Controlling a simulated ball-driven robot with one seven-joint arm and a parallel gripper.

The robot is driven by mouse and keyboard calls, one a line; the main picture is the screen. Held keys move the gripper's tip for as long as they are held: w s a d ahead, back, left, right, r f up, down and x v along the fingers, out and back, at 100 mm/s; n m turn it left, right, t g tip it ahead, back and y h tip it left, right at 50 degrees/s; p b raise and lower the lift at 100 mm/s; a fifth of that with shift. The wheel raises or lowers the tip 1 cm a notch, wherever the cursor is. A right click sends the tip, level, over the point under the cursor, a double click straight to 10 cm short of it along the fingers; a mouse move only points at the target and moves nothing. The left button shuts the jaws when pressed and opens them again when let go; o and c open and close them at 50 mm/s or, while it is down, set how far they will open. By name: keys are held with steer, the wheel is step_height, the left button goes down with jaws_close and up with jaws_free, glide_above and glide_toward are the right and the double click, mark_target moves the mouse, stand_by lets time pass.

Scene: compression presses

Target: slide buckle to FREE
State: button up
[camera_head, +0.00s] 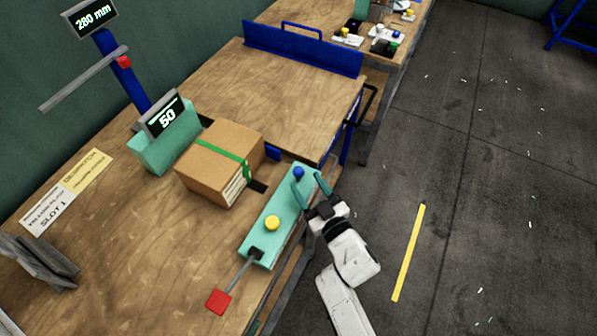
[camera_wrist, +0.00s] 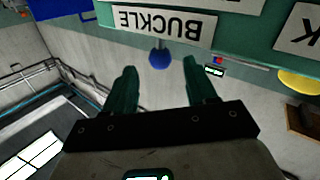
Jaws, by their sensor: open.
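The blue buckle knob (camera_head: 298,172) stands at the far end of a teal control box (camera_head: 258,235) on the bench's right edge. In the wrist view the blue knob (camera_wrist: 160,59) hangs under an upside-down BUCKLE label (camera_wrist: 165,25). My gripper (camera_head: 306,177) is open beside the box's far end. In the wrist view my gripper's (camera_wrist: 160,72) teal fingertips lie either side of the knob, which appears just beyond them. I cannot tell whether either finger touches it. No FREE marking is readable.
A yellow knob (camera_head: 272,222) and a lever with a red square handle (camera_head: 218,301) are on the same box. A cardboard box (camera_head: 220,165) with a green strap stands to its left. A display (camera_head: 165,117) reads 50. Open floor lies to the right.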

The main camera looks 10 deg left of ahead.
mark_target(298, 172)
steer(key=b+x, duration=0.1)
steer(key=x, duration=0.4)
steer(key=shift+w+a, duration=0.25)
steer(key=shift+w, duration=0.05)
jaws_close()
stand_by(0.4)
